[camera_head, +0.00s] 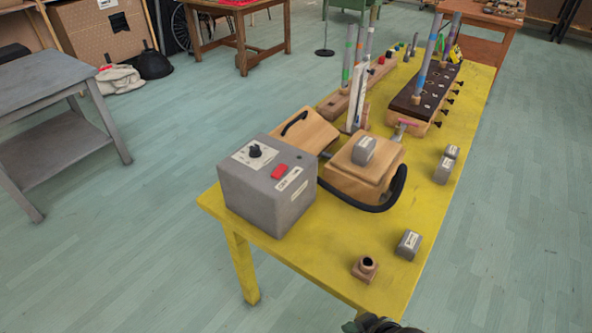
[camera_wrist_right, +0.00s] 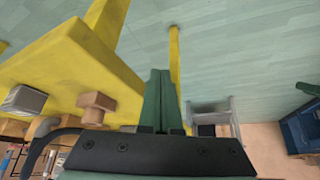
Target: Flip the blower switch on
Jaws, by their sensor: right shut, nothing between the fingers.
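A grey box (camera_head: 262,200), which looks like the blower, stands on the near left corner of the yellow table (camera_head: 440,205). Its top carries a red switch (camera_head: 279,171), a black knob (camera_head: 256,150) and white labels too small to read. I cannot tell the switch's position. My right gripper (camera_head: 376,325) shows only in part at the bottom edge of the head view, near the table's front end and away from the box. In the right wrist view its green fingers (camera_wrist_right: 159,98) are shut together and empty. My left gripper is not in view.
A black hose (camera_head: 385,203) curves beside wooden bellows-like blocks (camera_head: 365,178). A small wooden socket block (camera_head: 365,268) and grey weights (camera_head: 408,244) sit near the front edge. Upright pipes (camera_head: 358,90) stand farther back. The table in front of the grey box is bare.

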